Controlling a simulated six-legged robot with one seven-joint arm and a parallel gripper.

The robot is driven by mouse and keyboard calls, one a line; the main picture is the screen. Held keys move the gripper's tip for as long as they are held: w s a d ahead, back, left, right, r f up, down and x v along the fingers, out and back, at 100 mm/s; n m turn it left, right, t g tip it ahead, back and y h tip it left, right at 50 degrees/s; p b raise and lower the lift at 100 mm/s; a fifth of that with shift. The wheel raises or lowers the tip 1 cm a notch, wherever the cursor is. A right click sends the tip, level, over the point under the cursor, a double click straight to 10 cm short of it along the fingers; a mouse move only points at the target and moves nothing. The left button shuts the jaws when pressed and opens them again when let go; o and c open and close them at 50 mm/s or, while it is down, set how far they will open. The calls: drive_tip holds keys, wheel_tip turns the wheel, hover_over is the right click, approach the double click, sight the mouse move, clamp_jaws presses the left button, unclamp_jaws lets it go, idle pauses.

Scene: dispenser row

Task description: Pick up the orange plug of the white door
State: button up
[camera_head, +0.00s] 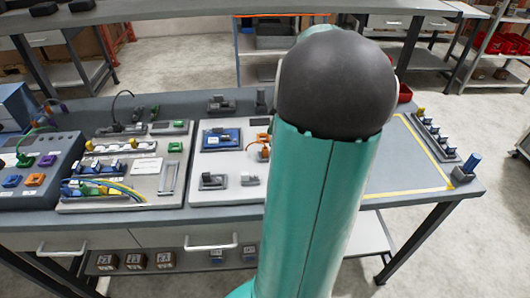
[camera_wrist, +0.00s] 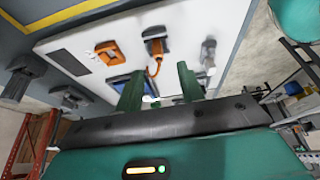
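The white door (camera_head: 226,164) is a light panel lying on the workbench, partly hidden by my arm in the head view. It also shows in the wrist view (camera_wrist: 200,25). The orange plug (camera_wrist: 155,44), with an orange cable hanging from it, sits on the panel in the wrist view. Beside it is an orange frame-shaped piece (camera_wrist: 108,52). In the head view, orange parts (camera_head: 264,152) show at my arm's left edge. My gripper (camera_wrist: 160,85) has two green fingers, apart, with nothing visibly held; the plug lies beyond them. The head view hides it behind my arm.
A blue device (camera_head: 221,138) and grey fittings (camera_head: 213,181) sit on the white panel. Left of it are a panel with coloured cables (camera_head: 110,192) and a dark box (camera_head: 38,172). A yellow-outlined bench area (camera_head: 405,165) at right is clear; a connector strip (camera_head: 434,137) lies beyond.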

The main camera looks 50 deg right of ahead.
sight(266, 148)
drive_tip(key=shift+x, duration=2.7)
drive_tip(key=shift+d, duration=0.15)
clamp_jaws()
